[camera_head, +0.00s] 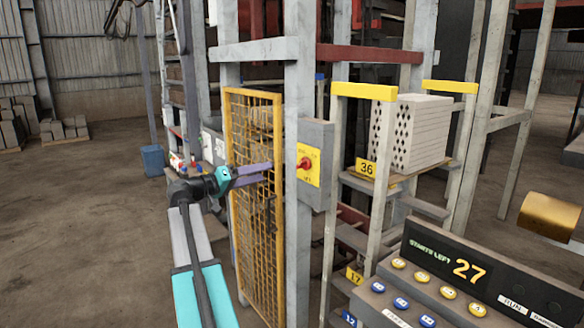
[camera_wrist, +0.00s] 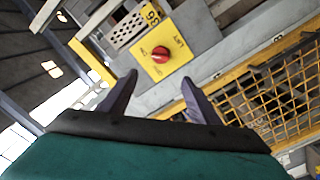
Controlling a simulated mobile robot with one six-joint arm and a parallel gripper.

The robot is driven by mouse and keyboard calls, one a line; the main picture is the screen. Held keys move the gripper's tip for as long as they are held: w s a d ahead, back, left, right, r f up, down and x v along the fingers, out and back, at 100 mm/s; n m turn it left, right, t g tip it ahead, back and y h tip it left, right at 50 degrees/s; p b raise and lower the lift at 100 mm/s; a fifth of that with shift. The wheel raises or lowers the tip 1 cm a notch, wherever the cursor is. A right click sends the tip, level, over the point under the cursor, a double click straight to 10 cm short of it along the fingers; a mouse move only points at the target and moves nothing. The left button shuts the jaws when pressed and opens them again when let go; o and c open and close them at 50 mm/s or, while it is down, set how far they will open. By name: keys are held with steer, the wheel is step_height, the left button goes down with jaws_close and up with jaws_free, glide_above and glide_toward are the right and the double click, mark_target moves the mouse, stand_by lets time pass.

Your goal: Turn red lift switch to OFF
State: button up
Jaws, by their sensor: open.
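The red lift switch (camera_head: 304,163) is a small rotary knob on a yellow plate (camera_head: 312,155), mounted on a grey box (camera_head: 318,138) on a post. In the wrist view the red knob (camera_wrist: 160,54) sits beyond my fingertips, roughly centred between them, apart from them. The plate (camera_wrist: 178,38) appears tilted, with small lettering near the knob; which setting it points to I cannot tell. My gripper (camera_head: 271,169) is open and empty, left of the knob in the head view. Its two dark fingers (camera_wrist: 158,80) are spread in the wrist view.
A yellow mesh gate (camera_head: 255,250) stands behind and below my fingers. A grey post (camera_head: 297,235) is beside the switch box. Hollow bricks (camera_head: 420,135) sit on a rack to the right. A console (camera_head: 455,275) reading 27 is at lower right. Open floor lies left.

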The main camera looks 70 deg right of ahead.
mark_target(303, 164)
steer(key=p+x, duration=0.5)
steer(key=x, duration=0.8)
steer(key=shift+s+d, duration=0.2)
steer(key=shift+d, duration=0.15)
